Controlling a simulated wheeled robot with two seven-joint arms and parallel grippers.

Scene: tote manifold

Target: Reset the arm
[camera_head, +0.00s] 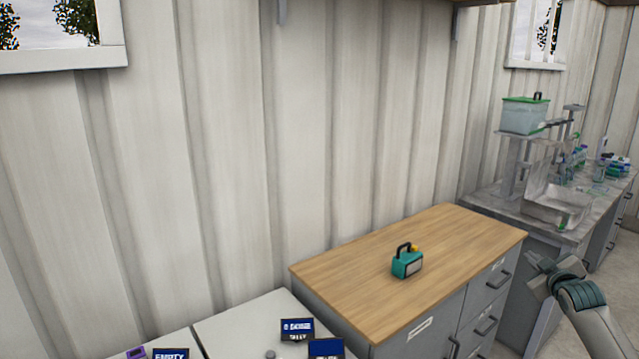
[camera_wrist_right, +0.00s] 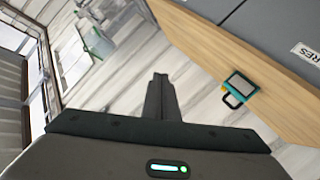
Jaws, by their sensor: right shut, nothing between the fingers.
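My right gripper (camera_head: 541,268) is at the right of the head view, in front of the grey cabinet and clear of the wooden top. In the right wrist view its fingers (camera_wrist_right: 160,90) are together with nothing between them. A teal box-shaped device with a black handle (camera_head: 407,262) stands on the wooden cabinet top (camera_head: 345,270). The device also shows in the right wrist view (camera_wrist_right: 239,87), to the right of the fingers and apart from them. My left gripper is not in view.
A grey bench at the back right holds a metal basin (camera_head: 556,205), a clear tote with a green lid (camera_head: 524,115) and several bottles. White surfaces with dark label signs (camera_head: 297,330) are at the bottom left. The wooden top is mostly bare.

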